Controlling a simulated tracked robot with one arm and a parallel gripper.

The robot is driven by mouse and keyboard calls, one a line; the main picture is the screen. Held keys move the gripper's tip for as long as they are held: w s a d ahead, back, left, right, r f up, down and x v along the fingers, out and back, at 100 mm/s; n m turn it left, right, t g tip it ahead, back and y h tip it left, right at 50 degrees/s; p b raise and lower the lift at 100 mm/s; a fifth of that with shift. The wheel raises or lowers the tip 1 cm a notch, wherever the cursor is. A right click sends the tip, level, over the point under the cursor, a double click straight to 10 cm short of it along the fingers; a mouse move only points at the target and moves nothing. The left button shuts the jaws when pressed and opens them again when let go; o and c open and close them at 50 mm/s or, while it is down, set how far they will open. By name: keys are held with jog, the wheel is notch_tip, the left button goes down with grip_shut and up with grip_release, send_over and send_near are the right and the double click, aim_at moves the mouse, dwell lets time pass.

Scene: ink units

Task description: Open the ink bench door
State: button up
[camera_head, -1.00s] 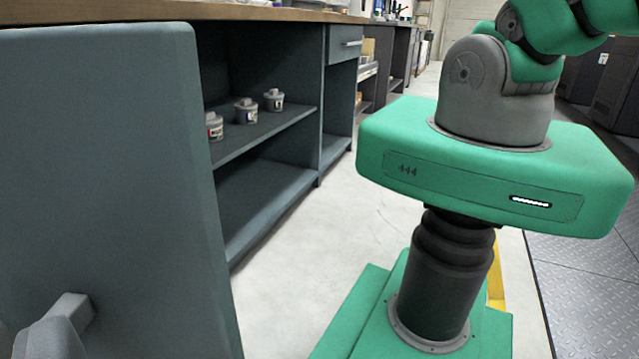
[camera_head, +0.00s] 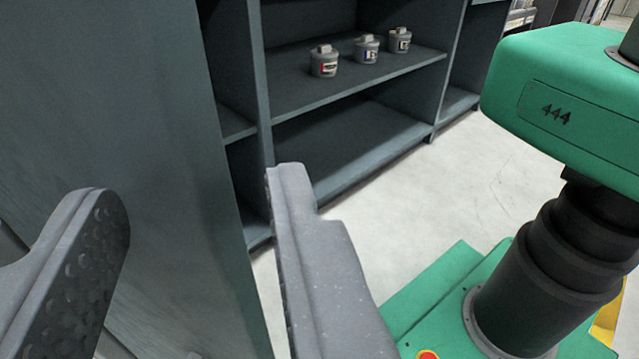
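The ink bench door (camera_head: 160,130) is a tall dark grey-green panel filling the left of the view. It stands swung out, and the bench's open shelves show to its right. My gripper (camera_head: 190,190) is open, with its grey fingers wide apart. The left finger is in front of the door's face, and the right finger lies across or just beyond its free edge. I cannot tell whether either finger touches the door. A small grey part at the lower left, perhaps the handle, is mostly hidden by the left finger.
Three grey ink units (camera_head: 366,50) stand on the bench's upper shelf (camera_head: 310,92). The lower compartment (camera_head: 345,145) looks empty. Clear pale floor (camera_head: 470,195) lies before the bench. My green base and dark column take up the right side.

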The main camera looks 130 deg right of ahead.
jog(key=shift+s, duration=0.3)
